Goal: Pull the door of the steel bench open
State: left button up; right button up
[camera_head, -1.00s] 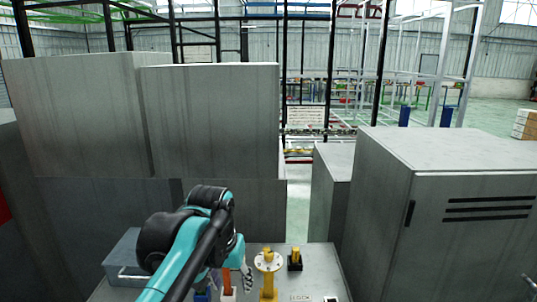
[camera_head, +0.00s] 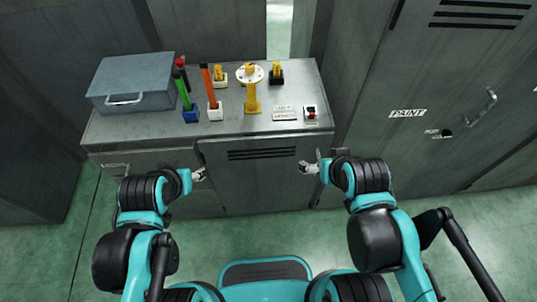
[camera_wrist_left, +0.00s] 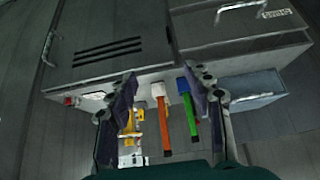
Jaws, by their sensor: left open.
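The steel bench (camera_head: 345,100) stands in front of me. Its grey door (camera_head: 262,185), with dark vent slots, looks closed. In the left wrist view the bench appears upside down, with the door (camera_wrist_left: 120,25) at the top and a bar handle (camera_wrist_left: 47,46) near its left edge. My left gripper (camera_head: 199,175) is at the bench front by the door's left edge. Its two fingers (camera_wrist_left: 158,75) are spread with nothing held. My right gripper (camera_head: 309,168) is at the door's upper right. Its fingers are too small to read, and contact with the handle cannot be told.
On the bench top are a blue-grey box (camera_head: 130,80), green (camera_head: 183,88) and orange (camera_head: 208,85) handled tools, a yellow stand (camera_head: 252,95) and a red switch (camera_head: 311,113). A drawer (camera_wrist_left: 240,25) adjoins the door. A tall PAINT cabinet (camera_head: 440,80) stands right. Green floor is open.

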aim_at(260, 173)
jog(key=k+z, duration=0.2)
jog(key=z, duration=0.2)
jog(key=k+l+z, duration=0.15)
jog(key=z, duration=0.2)
jog(key=k+l+z, duration=0.15)
jog(key=z, duration=0.25)
jog(key=k, duration=0.1)
